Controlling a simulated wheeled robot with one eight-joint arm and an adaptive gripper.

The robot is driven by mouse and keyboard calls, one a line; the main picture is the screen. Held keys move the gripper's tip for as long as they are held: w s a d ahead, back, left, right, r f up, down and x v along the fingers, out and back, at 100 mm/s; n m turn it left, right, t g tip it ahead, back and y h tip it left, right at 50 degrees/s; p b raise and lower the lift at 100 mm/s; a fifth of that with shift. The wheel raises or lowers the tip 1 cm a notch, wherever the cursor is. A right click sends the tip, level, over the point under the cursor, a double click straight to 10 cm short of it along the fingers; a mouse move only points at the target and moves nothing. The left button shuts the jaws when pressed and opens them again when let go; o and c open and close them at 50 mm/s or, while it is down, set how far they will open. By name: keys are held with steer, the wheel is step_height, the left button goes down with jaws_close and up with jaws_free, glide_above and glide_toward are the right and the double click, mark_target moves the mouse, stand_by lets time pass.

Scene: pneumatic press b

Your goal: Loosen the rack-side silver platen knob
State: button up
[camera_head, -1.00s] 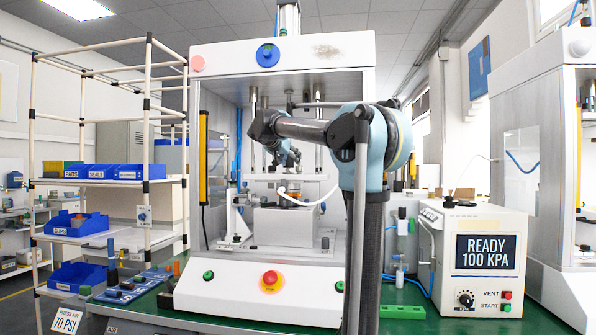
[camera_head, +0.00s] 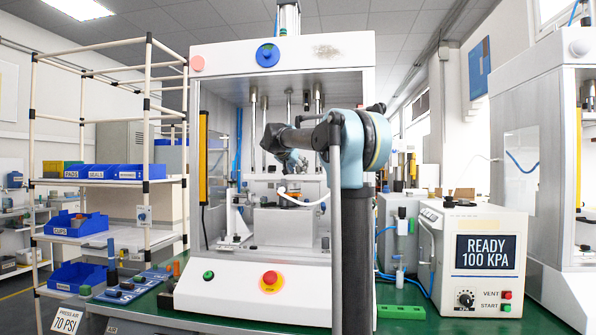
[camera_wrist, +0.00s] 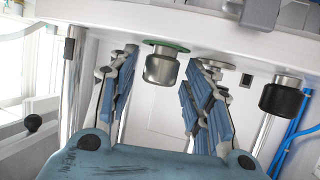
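A silver knob (camera_wrist: 165,66) with a green ring at its top hangs under a white plate (camera_wrist: 210,28) in the wrist view. A black knob (camera_wrist: 284,97) on a silver collar hangs to its right. My gripper (camera_wrist: 166,88) is open and empty; its blue-padded fingers appear on either side of the silver knob. The knobs cannot be made out there.
Metal rods (camera_head: 254,130) stand around my arm inside the press. A control box (camera_head: 472,258) reading READY 100 KPA stands at the right. A blue hose (camera_wrist: 292,135) runs at right in the wrist view.

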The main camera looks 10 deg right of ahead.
steer(key=c, duration=0.7)
steer(key=shift+d, duration=0.2)
steer(key=shift+a, duration=0.15)
steer(key=shift+c, duration=0.2)
steer(key=shift+s+n+t+y, duration=0.1)
steer(key=shift+n+t+y, duration=0.2)
steer(key=shift+n+y, duration=0.2)
steer(key=shift+d+n+t+y, duration=0.25)
steer(key=shift+n+t+y, duration=0.45)
steer(key=shift+n+y, duration=0.6)
steer(key=shift+y, duration=0.3)
steer(key=shift+d+n+y, duration=0.15)
steer(key=shift+n+y, duration=1.3)
steer(key=shift+y, duration=0.1)
steer(key=shift+d+n+y, duration=0.1)
steer(key=shift+n+y, duration=1.35)
steer(key=shift+y, duration=0.1)
